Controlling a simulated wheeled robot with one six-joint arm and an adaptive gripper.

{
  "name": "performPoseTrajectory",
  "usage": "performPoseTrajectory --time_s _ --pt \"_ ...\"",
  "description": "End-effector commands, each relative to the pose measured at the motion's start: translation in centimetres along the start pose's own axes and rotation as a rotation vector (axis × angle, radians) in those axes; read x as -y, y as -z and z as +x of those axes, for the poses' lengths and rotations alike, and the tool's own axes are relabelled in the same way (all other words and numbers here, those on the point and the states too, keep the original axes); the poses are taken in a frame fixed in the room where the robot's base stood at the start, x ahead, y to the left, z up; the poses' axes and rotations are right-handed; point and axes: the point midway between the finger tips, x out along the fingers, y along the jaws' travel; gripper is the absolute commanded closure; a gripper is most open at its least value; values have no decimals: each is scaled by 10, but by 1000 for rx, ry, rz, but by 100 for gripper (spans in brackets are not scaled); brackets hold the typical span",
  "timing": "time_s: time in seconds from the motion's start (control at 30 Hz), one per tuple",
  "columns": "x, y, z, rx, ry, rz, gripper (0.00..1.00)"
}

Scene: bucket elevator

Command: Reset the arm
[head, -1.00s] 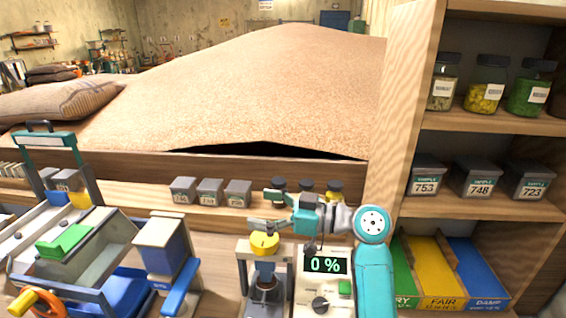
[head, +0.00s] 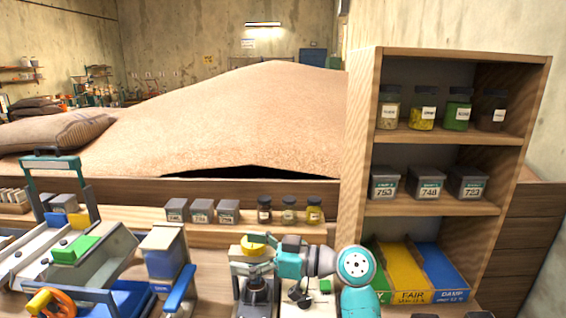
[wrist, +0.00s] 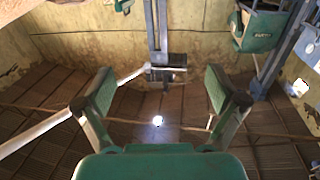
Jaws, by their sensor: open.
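My gripper (head: 262,247) is in the lower middle of the head view, at the end of my teal and grey arm. It points left, in front of the device with a yellow round top (head: 250,250) and over the bench. In the wrist view its two green-padded fingers (wrist: 157,95) stand wide apart with nothing between them. My arm hides much of the white meter box beside the yellow-topped device.
A wooden shelf (head: 361,130) with jars, sample boxes and coloured trays stands at the right. Grey boxes (head: 202,210) and small jars (head: 289,210) line the ledge. A machine with a green block (head: 75,248) fills the lower left. A grain heap (head: 240,120) lies behind.

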Motion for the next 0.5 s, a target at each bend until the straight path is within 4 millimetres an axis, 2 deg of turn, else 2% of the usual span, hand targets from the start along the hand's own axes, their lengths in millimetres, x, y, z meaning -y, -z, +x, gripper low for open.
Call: performPoseTrajectory --time_s 0.27,0.5 --pt "-2 -35 -7 8 -74 59 5" --pt "-1 -82 -19 19 -182 134 5"
